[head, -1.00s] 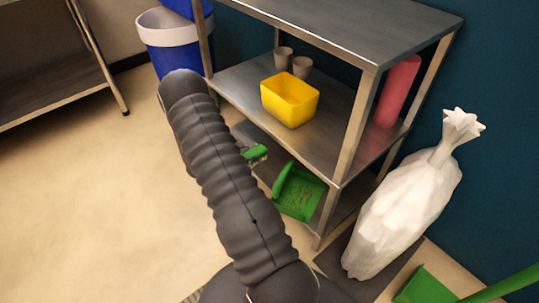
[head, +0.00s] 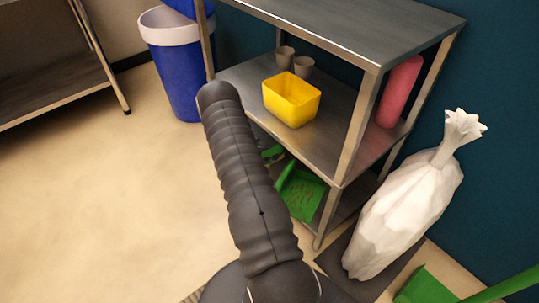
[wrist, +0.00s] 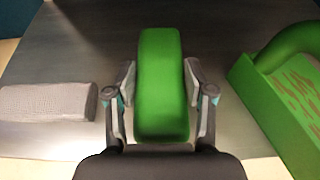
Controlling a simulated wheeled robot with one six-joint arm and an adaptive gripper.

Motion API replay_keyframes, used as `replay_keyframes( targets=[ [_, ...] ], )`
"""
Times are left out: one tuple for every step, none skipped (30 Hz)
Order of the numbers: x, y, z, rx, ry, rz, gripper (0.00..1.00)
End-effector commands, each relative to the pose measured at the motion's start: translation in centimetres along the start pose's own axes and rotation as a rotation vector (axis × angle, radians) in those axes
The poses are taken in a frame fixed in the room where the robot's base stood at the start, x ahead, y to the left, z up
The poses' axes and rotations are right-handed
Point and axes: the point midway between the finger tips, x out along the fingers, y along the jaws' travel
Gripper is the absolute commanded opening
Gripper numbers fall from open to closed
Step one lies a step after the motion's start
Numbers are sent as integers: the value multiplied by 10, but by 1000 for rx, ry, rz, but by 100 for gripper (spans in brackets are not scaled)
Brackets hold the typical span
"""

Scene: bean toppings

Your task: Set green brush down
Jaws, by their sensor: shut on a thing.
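The green brush (wrist: 162,80) fills the middle of the wrist view, lying lengthwise between my fingers. My gripper (wrist: 163,90) is shut on it, with one finger on each side. Under it is the bare metal lower shelf (wrist: 100,45); I cannot tell whether the brush touches it. In the head view a small part of the green brush (head: 272,151) shows past my arm, at the lower shelf. My arm hides my gripper there.
A green dustpan (wrist: 270,95) with reddish bits in it lies right of the brush; it also shows in the head view (head: 306,196). A pale grey block (wrist: 45,102) lies to the left. A yellow bin (head: 291,100) stands on the shelf above. A white sack (head: 405,215) stands at right.

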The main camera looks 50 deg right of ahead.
Motion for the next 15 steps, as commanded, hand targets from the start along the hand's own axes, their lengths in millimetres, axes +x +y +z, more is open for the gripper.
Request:
replay_keyframes(
  targets=[
    [4, -1, -6, -2, 0, -1, 15],
    [6, -1, -7, -1, 0, -1, 15],
    [7, 0, -8, 0, -1, -1, 15],
    [8, 0, -8, 1, -1, 0, 15],
    [8, 0, -8, 1, -1, 0, 15],
    [8, 0, -8, 1, -1, 1, 15],
    [7, 0, -8, 0, -1, 1, 15],
    [7, 0, -8, 0, -1, 1, 15],
    [7, 0, -8, 0, -1, 1, 15],
    [7, 0, -8, 0, -1, 1, 15],
    [8, 0, -9, 0, -1, 1, 15],
    [8, 0, -10, 0, -1, 1, 15],
    [8, 0, -11, 0, -1, 1, 15],
    [9, 0, -12, 0, -1, 1, 15],
    [9, 0, -12, 0, 0, 0, 56]
  ],
)
